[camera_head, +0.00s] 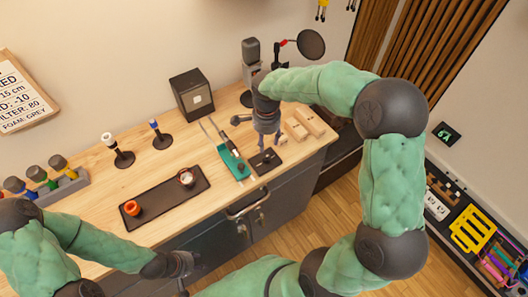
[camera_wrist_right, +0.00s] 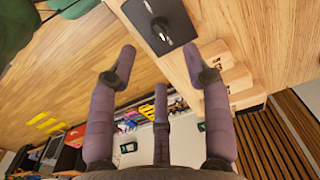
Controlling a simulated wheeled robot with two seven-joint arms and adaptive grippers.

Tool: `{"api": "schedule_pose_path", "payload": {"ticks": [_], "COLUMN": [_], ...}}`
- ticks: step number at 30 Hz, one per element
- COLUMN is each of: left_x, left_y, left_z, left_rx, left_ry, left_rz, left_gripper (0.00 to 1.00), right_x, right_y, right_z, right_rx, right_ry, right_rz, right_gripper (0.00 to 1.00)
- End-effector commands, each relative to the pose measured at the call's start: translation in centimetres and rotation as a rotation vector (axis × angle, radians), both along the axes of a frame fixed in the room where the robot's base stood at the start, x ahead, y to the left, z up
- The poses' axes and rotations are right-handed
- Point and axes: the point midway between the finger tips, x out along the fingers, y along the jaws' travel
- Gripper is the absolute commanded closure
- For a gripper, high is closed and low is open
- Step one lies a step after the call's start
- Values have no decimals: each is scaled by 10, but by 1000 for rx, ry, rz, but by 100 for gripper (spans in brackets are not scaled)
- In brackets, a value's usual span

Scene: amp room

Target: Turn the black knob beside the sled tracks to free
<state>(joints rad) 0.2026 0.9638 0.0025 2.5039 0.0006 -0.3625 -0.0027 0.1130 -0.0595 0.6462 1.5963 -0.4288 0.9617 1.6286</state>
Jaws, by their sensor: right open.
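The black knob (camera_wrist_right: 162,27) sits on a dark square plate (camera_wrist_right: 143,12) in the right wrist view. In the head view the plate (camera_head: 267,162) lies near the counter's front edge, just right of the teal sled (camera_head: 233,163) and its thin metal tracks (camera_head: 211,133). My right gripper (camera_head: 267,139) points down above and just behind the plate. In the wrist view its purple fingers (camera_wrist_right: 160,58) are spread and empty, with the knob beyond them. My left gripper (camera_head: 184,263) is low in front of the counter; its finger state is unclear.
Wooden blocks (camera_head: 304,123) lie close right of the plate. A dark tray (camera_head: 160,202) with an orange cup (camera_head: 132,208) and a pale cup (camera_head: 186,178) is to the left. A black speaker box (camera_head: 192,95) and a microphone (camera_head: 251,52) stand behind.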

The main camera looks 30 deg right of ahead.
Motion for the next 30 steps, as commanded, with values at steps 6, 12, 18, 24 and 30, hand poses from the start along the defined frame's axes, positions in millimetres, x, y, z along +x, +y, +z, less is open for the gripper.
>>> {"api": "schedule_pose_path", "payload": {"ticks": [6,12,18,24,30], "left_x": [0,0,0,0,0], "left_y": [0,0,0,0,0], "left_z": [-8,-13,-15,-15,-15], "left_rx": [0,0,0,0,0], "left_ry": [0,-1,-1,-1,-1], "left_rz": [0,0,0,0,0], "left_gripper": [60,60,60,60,60], "right_x": [-1,-1,0,0,0], "right_y": [0,0,0,0,0], "right_z": [-42,-73,-89,-92,-92], "right_rx": [1,1,1,0,0], "right_ry": [6,4,1,1,1], "right_rz": [0,1,0,0,1], "right_gripper": [50,50,50,50,65]}}
